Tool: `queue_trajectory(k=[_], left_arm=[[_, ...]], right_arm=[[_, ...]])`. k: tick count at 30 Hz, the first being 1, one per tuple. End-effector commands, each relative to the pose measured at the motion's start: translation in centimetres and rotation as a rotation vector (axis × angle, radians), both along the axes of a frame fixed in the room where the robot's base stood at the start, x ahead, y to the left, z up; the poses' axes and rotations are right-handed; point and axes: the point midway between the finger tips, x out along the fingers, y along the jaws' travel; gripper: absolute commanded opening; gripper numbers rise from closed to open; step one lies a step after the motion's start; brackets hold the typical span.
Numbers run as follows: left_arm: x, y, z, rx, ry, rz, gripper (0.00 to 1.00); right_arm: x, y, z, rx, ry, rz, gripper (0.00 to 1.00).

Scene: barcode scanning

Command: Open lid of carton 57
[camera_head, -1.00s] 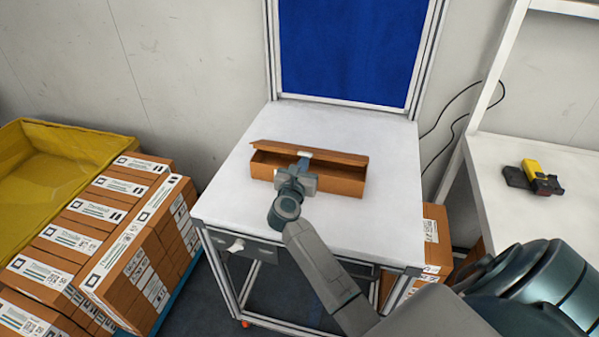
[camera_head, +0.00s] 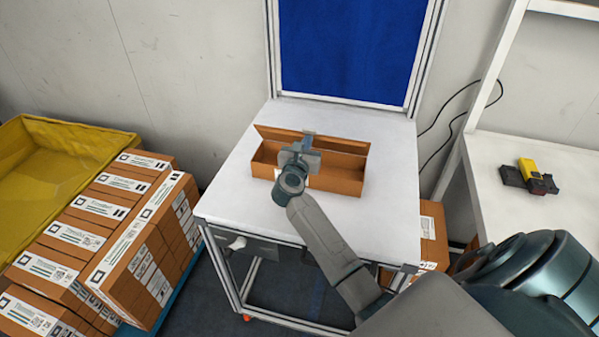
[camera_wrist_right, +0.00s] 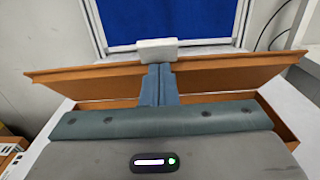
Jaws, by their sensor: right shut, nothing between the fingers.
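The brown carton (camera_head: 335,183) sits on the white table, its lid (camera_head: 335,143) raised along the back edge and standing partly open. The lid also shows in the right wrist view (camera_wrist_right: 225,72), reaching across the picture. My right gripper (camera_head: 308,136) is shut and empty, its fingers over the carton opening and up against the lid. In the right wrist view its closed fingers (camera_wrist_right: 158,80) are in front of the lid, with a white piece above their tips. The carton's number cannot be read. The inside is partly hidden by my gripper. My left gripper is not in view.
The white table (camera_head: 240,190) has free room around the carton, and a blue panel (camera_head: 350,50) stands behind it. Stacked labelled cartons (camera_head: 125,225) and a yellow bin (camera_head: 45,165) are at left. A yellow-and-black device (camera_head: 530,175) lies on the right-hand table.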

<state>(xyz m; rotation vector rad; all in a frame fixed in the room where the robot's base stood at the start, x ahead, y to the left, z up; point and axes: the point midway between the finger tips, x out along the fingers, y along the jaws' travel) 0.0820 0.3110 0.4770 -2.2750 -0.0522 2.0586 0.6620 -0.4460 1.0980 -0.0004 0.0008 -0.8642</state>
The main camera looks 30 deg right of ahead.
Motion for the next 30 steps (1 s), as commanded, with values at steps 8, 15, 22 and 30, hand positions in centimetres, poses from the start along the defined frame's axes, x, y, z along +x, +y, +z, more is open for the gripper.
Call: queue_trajectory(k=[8, 15, 22, 30], left_arm=[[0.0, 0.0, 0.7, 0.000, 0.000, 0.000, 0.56], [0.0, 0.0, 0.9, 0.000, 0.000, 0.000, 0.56], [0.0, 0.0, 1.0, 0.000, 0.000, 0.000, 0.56], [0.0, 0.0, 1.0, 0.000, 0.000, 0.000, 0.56]], right_arm=[[1.0, -1.2, 1.3, -0.001, -0.001, 0.000, 0.00], [1.7, -1.9, 2.0, 0.000, -0.001, 0.000, 0.00], [2.4, -2.9, 2.6, -0.001, -0.001, -0.001, 0.00], [3.5, -4.1, 3.3, 0.001, -0.001, 0.000, 0.00]])
